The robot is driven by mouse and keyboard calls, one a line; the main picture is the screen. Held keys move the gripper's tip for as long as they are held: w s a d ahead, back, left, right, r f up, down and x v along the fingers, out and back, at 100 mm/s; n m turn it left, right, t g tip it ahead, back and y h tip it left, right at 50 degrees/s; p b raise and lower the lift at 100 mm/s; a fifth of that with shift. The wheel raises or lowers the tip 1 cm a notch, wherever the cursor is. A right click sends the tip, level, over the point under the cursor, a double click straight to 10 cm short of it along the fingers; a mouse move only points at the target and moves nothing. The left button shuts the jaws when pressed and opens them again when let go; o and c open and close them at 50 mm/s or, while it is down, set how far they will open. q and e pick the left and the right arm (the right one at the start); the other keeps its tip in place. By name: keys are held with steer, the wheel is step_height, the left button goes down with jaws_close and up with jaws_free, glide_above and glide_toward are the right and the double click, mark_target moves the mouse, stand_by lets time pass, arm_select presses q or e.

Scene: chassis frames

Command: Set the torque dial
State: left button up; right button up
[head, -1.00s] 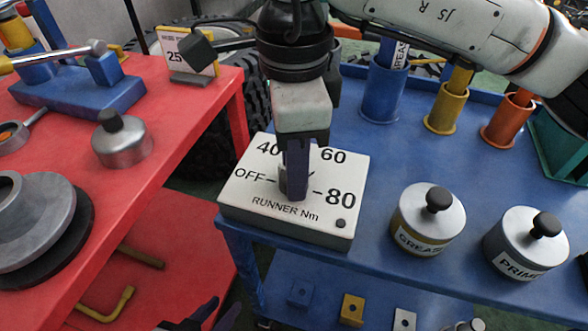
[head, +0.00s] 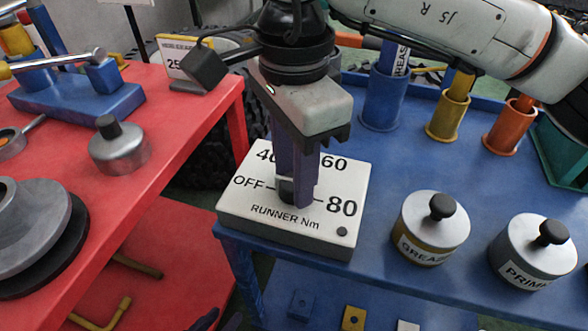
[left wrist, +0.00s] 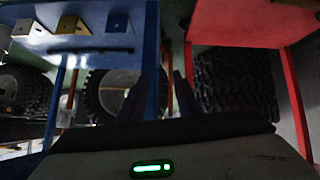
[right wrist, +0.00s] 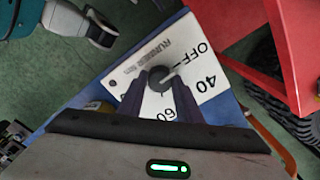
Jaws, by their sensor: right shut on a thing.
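The torque dial is a white box (head: 240,212) marked OFF, 40, 60, 80 and RUNNER Nm, on the blue cart. Its dark round knob (right wrist: 158,80) carries a pale pointer, which lies toward the OFF and 40 side in the right wrist view. My right gripper (head: 296,192) points down over the box, shut on the knob, its fingers on either side; they hide most of it in the head view. My left gripper shows in the left wrist view (left wrist: 172,95), low beside the carts, its fingers close together with nothing visible between them.
On the blue cart stand a GREASE pot (head: 430,232), a PRIME pot (head: 530,255) and blue, yellow and orange cups (head: 448,118) at the back. The red cart (head: 185,125) at left holds a metal pot (head: 118,150) and a sign (head: 185,58).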

steer(key=o, duration=1)
steer(key=shift+o, duration=0.2)
steer(key=shift+r, duration=0.15)
step_height(320, 180, up, 10)
steer(key=p, duration=0.2)
